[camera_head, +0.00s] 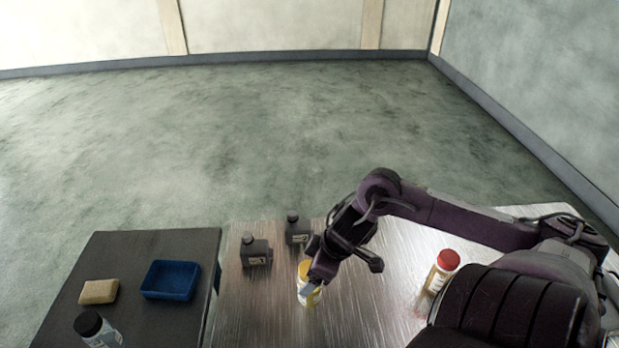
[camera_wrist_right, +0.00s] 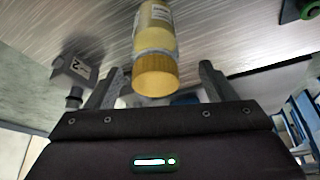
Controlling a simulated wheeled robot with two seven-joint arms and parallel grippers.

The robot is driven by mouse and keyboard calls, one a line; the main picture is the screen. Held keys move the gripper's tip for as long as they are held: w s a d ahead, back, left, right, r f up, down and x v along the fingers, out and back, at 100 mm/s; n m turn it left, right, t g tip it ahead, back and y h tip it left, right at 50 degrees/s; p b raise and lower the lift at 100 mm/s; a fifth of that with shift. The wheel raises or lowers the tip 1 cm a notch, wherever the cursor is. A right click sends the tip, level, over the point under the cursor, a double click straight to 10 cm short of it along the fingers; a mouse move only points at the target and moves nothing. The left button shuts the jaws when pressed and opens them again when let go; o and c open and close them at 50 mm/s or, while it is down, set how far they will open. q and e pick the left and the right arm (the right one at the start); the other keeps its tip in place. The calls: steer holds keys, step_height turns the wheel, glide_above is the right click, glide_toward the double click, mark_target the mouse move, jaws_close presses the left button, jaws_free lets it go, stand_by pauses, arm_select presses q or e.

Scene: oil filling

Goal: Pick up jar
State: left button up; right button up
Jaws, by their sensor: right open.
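A jar with a yellow lid and pale yellow contents (camera_head: 305,270) stands on the metal table. In the right wrist view the jar (camera_wrist_right: 156,38) shows lid end nearest, between the two fingers. My right gripper (camera_head: 315,268) reaches in from the right and is at the jar, partly covering it. In the wrist view the fingers of my right gripper (camera_wrist_right: 160,76) are spread, with space on both sides of the jar. My left gripper is not in view.
A red-capped bottle (camera_head: 441,271) stands to the right near my arm. Two dark bottles, one nearer (camera_head: 256,252) and one farther (camera_head: 298,231), stand left of the gripper. The dark left table holds a blue tray (camera_head: 171,295), a tan block (camera_head: 99,291) and a black-capped bottle (camera_head: 97,331).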

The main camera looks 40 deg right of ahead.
steer(key=x, duration=0.4)
steer(key=shift+w+d, duration=0.15)
steer(key=shift+d, duration=0.1)
steer(key=shift+w+a+f, duration=0.15)
steer(key=shift+f, duration=0.4)
steer(key=c, duration=1.2)
steer(key=shift+r, duration=0.1)
step_height(320, 180, up, 20)
steer(key=shift+f+p, duration=0.1)
steer(key=shift+p, duration=0.5)
